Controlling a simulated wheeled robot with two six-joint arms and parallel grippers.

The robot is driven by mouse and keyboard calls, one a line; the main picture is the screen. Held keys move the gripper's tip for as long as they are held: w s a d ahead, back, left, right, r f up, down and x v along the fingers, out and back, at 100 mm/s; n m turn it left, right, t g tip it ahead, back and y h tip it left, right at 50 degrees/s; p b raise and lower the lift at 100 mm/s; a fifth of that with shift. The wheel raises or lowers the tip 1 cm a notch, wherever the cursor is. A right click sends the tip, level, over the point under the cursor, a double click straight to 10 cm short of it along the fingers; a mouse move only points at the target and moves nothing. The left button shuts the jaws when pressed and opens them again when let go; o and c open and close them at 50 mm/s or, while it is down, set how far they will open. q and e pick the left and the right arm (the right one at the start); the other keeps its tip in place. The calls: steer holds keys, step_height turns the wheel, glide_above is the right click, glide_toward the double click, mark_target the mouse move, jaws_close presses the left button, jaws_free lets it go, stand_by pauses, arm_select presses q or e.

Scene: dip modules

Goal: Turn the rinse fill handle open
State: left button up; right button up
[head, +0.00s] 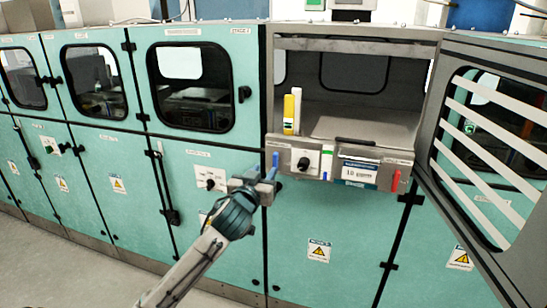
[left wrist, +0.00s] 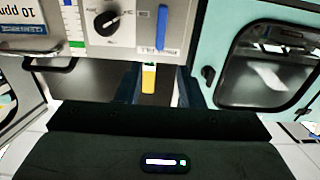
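A blue lever handle (head: 275,160) stands upright at the left end of the grey front panel of the open station. My left gripper (head: 257,183) is in front of the panel's left end, just below and left of the handle. Its two dark fingers (left wrist: 158,88) are apart with no object held between them. The handle lies beyond the fingertips; I see no contact. My right gripper is not in view.
A black knob (head: 303,163) sits right of the handle, then a gauge strip (head: 327,165) and a red handle (head: 395,181). The striped door (head: 490,150) is open on the right; left doors are shut.

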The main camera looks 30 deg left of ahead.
mark_target(274, 157)
arm_select(q)
steer(key=p+x, duration=0.3)
steer(key=x, duration=0.5)
steer(key=shift+w, duration=0.25)
steer(key=shift+w+a+f, duration=0.1)
steer(key=shift+w+a, duration=0.05)
steer(key=shift+w, duration=0.25)
jaws_close()
